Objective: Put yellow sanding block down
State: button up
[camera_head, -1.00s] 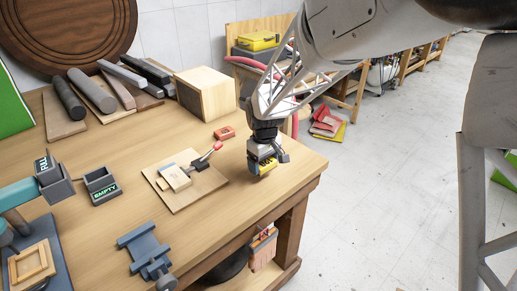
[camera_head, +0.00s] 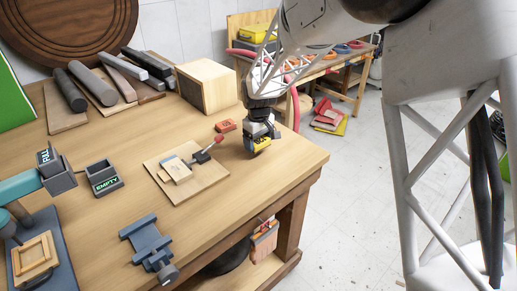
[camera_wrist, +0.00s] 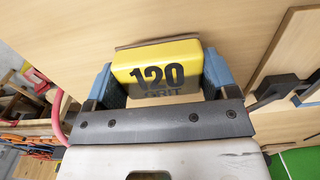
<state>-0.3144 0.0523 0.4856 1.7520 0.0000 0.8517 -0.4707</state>
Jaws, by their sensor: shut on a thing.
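The yellow sanding block (camera_wrist: 157,68), marked "120 GRIT", sits between the two blue-grey fingers of my gripper (camera_wrist: 160,85) in the wrist view. My gripper is shut on it. In the head view my gripper (camera_head: 260,141) points down over the right end of the wooden workbench (camera_head: 225,215), and the yellow block (camera_head: 262,143) shows at its tip. The block is at or just above the bench top. I cannot tell whether it touches.
A red-orange block (camera_head: 225,126) lies just left of my gripper. A board with a red-handled clamp (camera_head: 190,172) lies to the front left. A wooden box (camera_head: 206,87) stands behind. The bench's right edge is close; the bench top in front is bare.

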aim_at(259, 154)
jog(key=shift+f, duration=1.75)
jog(key=shift+f, duration=0.15)
jog(key=o, duration=0.8)
notch_tip(259, 154, up, 12)
jog(key=shift+r, duration=0.15)
jog(key=shift+s, duration=0.1)
